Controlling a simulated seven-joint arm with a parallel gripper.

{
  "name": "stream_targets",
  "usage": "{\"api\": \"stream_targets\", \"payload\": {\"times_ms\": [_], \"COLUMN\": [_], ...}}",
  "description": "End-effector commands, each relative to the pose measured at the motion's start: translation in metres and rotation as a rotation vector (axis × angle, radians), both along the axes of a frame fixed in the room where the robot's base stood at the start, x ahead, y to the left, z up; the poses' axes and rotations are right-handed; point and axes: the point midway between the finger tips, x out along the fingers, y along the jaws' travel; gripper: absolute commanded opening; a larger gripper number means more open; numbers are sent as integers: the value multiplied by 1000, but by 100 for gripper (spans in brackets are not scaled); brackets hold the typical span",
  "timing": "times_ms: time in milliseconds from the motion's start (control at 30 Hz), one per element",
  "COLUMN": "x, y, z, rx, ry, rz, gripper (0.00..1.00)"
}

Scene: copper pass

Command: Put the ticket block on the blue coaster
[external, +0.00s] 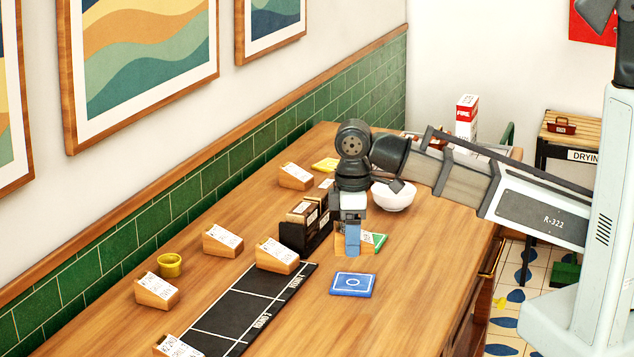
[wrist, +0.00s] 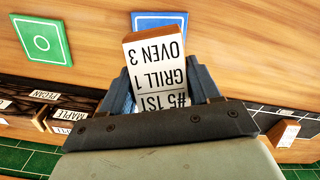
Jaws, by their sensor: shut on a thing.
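My gripper (external: 351,238) is shut on a wooden ticket block (external: 340,243) with a white face. In the wrist view the ticket block (wrist: 155,62) stands between the fingers, its printed lines upside down, reading OVEN 3 and GRILL 1. The blue coaster (external: 345,290), with a white ring mark, lies flat on the counter in front of the gripper in the external view. In the wrist view the blue coaster (wrist: 145,20) is partly hidden behind the block. I cannot tell whether the block touches the counter.
A green coaster (wrist: 42,42) lies beside the block. A black holder (external: 290,238), a black marked strip (external: 240,318), several other ticket blocks (external: 222,241) and a yellow cup (external: 170,266) are to the left. A white bowl (external: 396,198) stands behind. The counter right of the blue coaster is clear.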

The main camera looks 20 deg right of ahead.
Motion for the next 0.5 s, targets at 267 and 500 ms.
{"api": "stream_targets", "payload": {"times_ms": [267,500], "x": [0,0], "y": [0,0], "z": [-34,-50], "rx": [0,0], "ry": [0,0], "rz": [0,1], "gripper": [28,28]}}
